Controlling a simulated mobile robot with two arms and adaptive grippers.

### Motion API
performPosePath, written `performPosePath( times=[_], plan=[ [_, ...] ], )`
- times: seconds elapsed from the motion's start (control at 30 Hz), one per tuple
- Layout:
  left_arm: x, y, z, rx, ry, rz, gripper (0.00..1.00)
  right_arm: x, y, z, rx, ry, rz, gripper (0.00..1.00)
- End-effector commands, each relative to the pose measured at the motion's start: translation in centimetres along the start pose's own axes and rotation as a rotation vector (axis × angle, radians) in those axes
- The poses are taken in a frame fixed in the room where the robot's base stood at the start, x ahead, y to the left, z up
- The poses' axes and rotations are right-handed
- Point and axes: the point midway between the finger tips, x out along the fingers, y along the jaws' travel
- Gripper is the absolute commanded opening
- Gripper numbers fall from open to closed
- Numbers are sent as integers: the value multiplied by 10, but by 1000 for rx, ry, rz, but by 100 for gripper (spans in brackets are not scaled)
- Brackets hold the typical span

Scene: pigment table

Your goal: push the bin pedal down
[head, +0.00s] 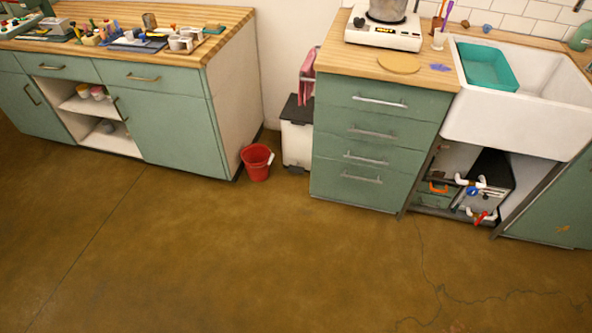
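The pedal bin (296,140) is white with a dark lid (297,109) and stands in the gap between the two green cabinets. Its lid looks closed. The dark pedal (295,170) shows low at the front of the bin, near the floor. The right side of the bin is partly hidden by the drawer cabinet. Neither of my grippers shows in the head view.
A red bucket (257,162) stands on the floor just left of the bin. The drawer cabinet (375,150) is close on the right, the left cabinet (175,124) beyond the bucket. A pink cloth (308,66) hangs above the bin. The brown floor (230,255) in front is clear.

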Motion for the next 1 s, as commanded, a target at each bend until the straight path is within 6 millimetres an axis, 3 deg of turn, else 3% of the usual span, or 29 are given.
performPosePath(
  times=[0.07, 0.2, 0.33, 0.53, 0.67, 1.0],
  plan=[
    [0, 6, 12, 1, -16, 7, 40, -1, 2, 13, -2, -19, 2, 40],
    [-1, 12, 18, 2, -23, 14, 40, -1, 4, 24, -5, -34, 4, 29],
    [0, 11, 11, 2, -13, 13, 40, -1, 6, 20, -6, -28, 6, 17],
    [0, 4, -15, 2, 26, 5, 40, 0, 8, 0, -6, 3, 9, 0],
    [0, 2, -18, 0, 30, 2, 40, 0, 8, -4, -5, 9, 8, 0],
    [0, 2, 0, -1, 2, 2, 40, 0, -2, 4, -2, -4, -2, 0]
  ],
)
